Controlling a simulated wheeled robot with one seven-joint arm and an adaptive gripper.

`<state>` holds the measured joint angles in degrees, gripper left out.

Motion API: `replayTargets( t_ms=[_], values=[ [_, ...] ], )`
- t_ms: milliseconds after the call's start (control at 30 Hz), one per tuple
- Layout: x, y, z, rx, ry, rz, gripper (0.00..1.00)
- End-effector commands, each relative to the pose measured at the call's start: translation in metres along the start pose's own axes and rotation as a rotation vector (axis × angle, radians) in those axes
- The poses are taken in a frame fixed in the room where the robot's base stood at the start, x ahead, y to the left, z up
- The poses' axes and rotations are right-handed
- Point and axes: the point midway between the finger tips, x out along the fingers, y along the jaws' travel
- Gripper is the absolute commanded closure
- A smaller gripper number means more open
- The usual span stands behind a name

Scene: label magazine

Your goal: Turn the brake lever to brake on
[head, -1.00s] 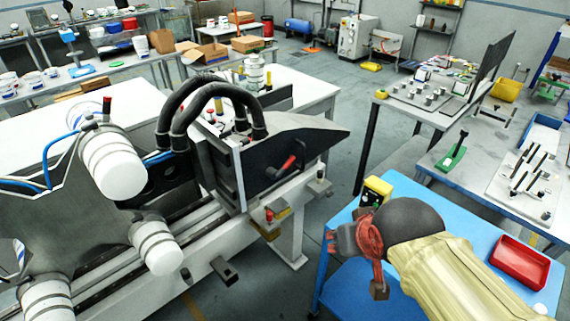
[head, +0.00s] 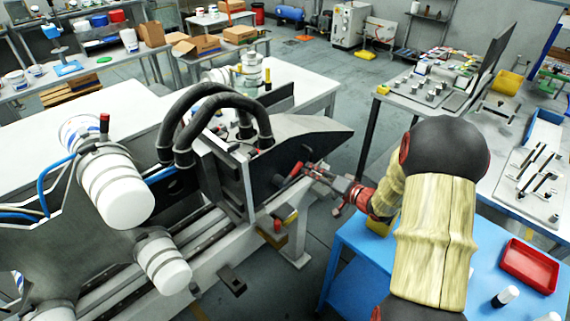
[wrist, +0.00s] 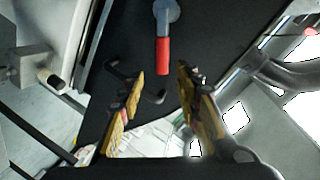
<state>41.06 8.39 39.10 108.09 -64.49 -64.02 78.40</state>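The brake lever (head: 292,172) has a red handle and sits on the dark side face of the machine housing. In the wrist view the brake lever (wrist: 163,55) hangs down from a grey round pivot, with its red grip pointing at the space between my fingers. My gripper (head: 316,172) is close to the lever from the right in the head view. In the wrist view my gripper (wrist: 160,82) is open, with one yellow-padded finger to each side below the handle's tip. Nothing is between the pads. Any brake on marking is not visible.
Thick black hoses (head: 215,115) arch over the machine. A rail (head: 255,225) with a red-topped fitting (head: 284,218) runs below the lever. A blue table (head: 365,275) with a red tray (head: 529,265) stands at the right. Clear floor lies behind the machine's nose.

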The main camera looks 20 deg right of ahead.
Motion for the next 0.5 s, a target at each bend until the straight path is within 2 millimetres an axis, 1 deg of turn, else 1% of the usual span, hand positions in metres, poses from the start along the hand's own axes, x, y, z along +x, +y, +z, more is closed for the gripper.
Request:
replayTargets(
  t_ms=[33, 167, 267, 500],
  values=[
    [-0.002, 0.004, 0.003, 0.029, -0.006, -0.021, 0.66],
    [0.0, 0.004, 0.008, 0.059, -0.016, -0.051, 0.66],
    [0.01, 0.004, 0.009, 0.06, -0.017, -0.054, 0.66],
    [0.048, 0.002, 0.011, 0.057, -0.017, -0.053, 0.66]
  ],
)
